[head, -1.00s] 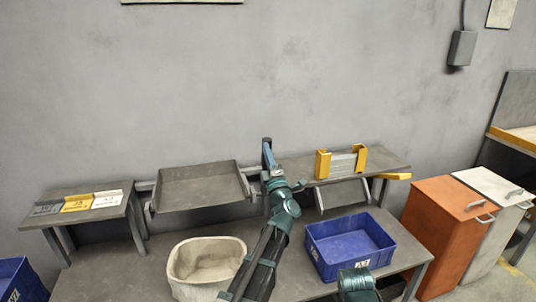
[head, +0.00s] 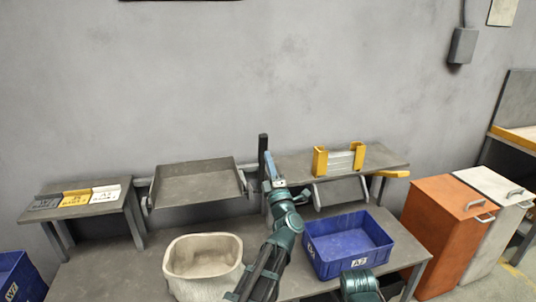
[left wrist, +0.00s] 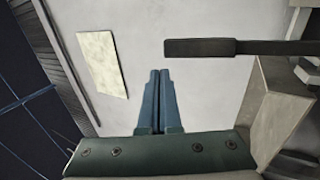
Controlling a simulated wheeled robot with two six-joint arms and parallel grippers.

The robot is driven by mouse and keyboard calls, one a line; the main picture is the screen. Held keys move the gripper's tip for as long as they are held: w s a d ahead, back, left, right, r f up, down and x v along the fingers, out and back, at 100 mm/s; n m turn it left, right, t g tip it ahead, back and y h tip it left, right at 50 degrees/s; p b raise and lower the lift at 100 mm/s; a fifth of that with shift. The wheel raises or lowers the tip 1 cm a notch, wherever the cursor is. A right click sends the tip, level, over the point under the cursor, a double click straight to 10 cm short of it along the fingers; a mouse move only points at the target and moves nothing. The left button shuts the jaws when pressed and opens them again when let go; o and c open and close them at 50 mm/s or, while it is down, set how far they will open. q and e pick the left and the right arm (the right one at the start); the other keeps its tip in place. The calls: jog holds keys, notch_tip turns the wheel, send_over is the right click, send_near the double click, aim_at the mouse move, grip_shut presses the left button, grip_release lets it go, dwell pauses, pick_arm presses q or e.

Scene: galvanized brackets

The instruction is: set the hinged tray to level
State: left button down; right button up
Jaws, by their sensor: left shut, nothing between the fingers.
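The hinged tray (head: 197,184) is a shallow grey tray with raised rims at the back left of the bench, on a grey bar along the wall. It looks near level, but its exact tilt is hard to tell. A dark upright lever (head: 262,148) stands at the tray's right; a dark bar, likely this lever (left wrist: 240,47), shows in the left wrist view. My left gripper (head: 267,157) is shut and empty, just right of the lever in the head view. Its closed blue fingers (left wrist: 159,73) are apart from the bar in the wrist view. My right gripper's fingers are not visible.
A shelf (head: 395,160) with a yellow-ended holder (head: 340,160) stands right, a grey panel (head: 340,192) below it. A label stand (head: 130,188) is left. A cream bin (head: 205,240) and blue bin (head: 380,240) stand in front. Orange (head: 440,225) and white cabinets (head: 487,215) are far right.

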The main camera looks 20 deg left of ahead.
pick_arm(q)
jog(key=r+b+v, duration=0.1)
jog(key=v, duration=0.6)
jog(key=shift+s+d+r, duration=0.15)
jog(key=shift+s, duration=0.2)
jog(key=w+d+f+m+h, duration=0.4)
jog(key=d+f+m+h, duration=0.2)
jog(key=d+m+h, duration=0.5)
notch_tip(320, 180, down, 11)
jog(key=s+d+m+g+h, duration=0.2)
jog(key=m+g+h, duration=0.35)
jog(key=m, duration=0.35)
jog(key=s+a+f+m+g+y, duration=0.2)
jog(key=s+a+f+g, duration=0.2)
jog(key=s+f+g, duration=0.45)
jog(key=s+a+f+m+g+y, duration=0.2)
jog(key=s+a+f+m+g, duration=0.3)
jog(key=s, duration=0.6)
jog(key=s+d+m, duration=0.2)
jog(key=s+d, duration=0.4)
jog(key=d, duration=0.6)
notch_tip(320, 180, up, 18)
jog(key=p, duration=1.8)
jog(key=shift+s+d+y+p, duration=0.2)
jog(key=shift+y+p, duration=0.1)
jog(key=shift+y, duration=0.15)
